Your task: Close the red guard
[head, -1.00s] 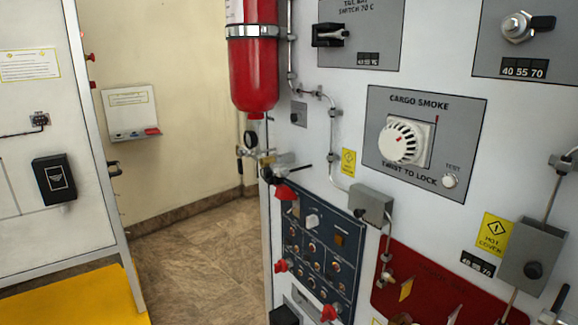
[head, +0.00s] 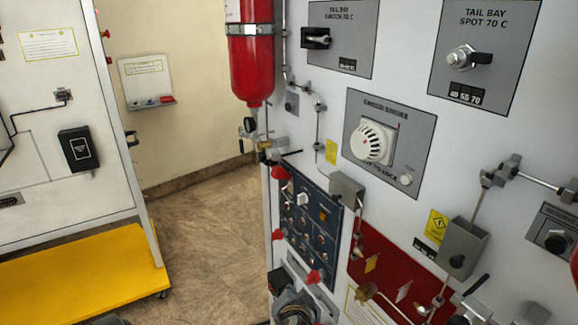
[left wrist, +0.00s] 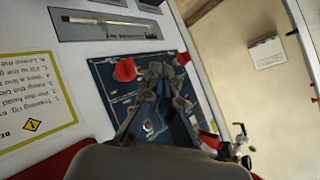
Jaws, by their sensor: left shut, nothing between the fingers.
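A dark blue panel (head: 300,222) with several knobs and switches is low on the white wall. Red guard-like pieces show at its upper left (head: 280,172), lower left (head: 277,234) and lower right (head: 315,276). I cannot tell which is the red guard, or whether each is open. My left gripper (head: 293,296) is at the bottom edge, below the panel. In the left wrist view its shut, empty fingers (left wrist: 164,84) lie in front of the panel and hide part of it. Red pieces show beside them (left wrist: 125,69) and beyond (left wrist: 183,58). My right gripper is not seen.
A red cylinder (head: 250,65) hangs above the panel's left edge, with a valve and gauge below. A grey box (head: 347,188), pipes and a red plate (head: 385,262) are to the right. Floor (head: 205,230) is clear between the wall and the yellow-based cabinet (head: 85,270).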

